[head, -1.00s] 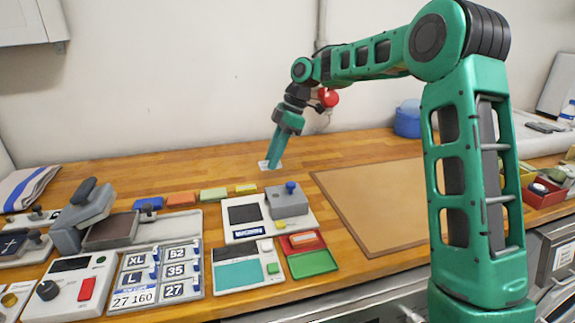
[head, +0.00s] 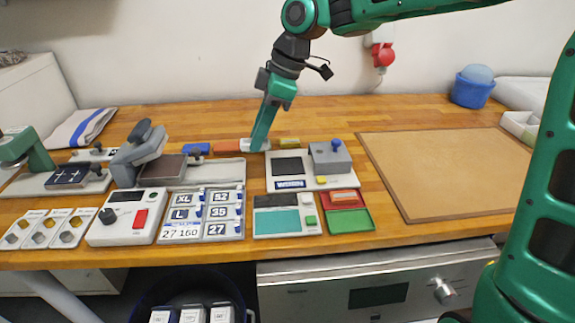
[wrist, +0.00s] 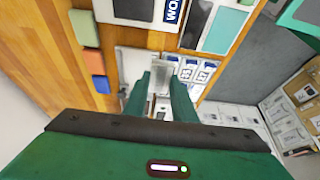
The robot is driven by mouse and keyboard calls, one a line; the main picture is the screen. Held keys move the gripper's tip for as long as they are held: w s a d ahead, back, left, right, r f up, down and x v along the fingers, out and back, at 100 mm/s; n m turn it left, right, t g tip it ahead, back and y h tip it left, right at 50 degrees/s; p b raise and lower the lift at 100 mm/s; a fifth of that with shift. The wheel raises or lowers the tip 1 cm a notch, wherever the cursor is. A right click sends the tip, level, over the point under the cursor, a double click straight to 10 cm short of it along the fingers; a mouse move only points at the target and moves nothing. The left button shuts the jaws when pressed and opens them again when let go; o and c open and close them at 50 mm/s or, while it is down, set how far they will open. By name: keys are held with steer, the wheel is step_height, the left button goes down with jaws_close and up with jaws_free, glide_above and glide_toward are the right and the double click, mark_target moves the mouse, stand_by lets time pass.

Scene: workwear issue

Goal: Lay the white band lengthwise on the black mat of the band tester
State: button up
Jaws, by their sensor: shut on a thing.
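My gripper (head: 259,147) points down and is shut on the white band (head: 246,145), a small pale piece at the fingertips, partly hidden by them. In the wrist view a whitish piece (wrist: 151,103) shows between the green fingers. In the head view the band is level with the row of coloured blocks, behind and left of the tester. What looks like the band tester (head: 318,183) is a white base with a black mat (head: 287,167) on its left and a grey block with a blue knob on its right. The mat looks bare.
A grey press (head: 140,155) and a size-label board (head: 203,213) stand left. A teal-screened device (head: 287,216) and a red-green box (head: 347,213) lie in front. A brown board (head: 440,175) is clear at right.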

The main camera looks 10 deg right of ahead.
steer(key=shift+s+a+f, duration=0.1)
steer(key=shift+s, duration=0.25)
glide_above(286, 165)
steer(key=d, duration=0.1)
step_height(286, 165, down, 7)
steer(key=shift+s+d+r, duration=0.1)
steer(key=shift+d, duration=0.05)
steer(key=shift+f, duration=2.05)
steer(key=shift+f, duration=0.1)
steer(key=o, duration=1)
steer(key=v, duration=1.2)
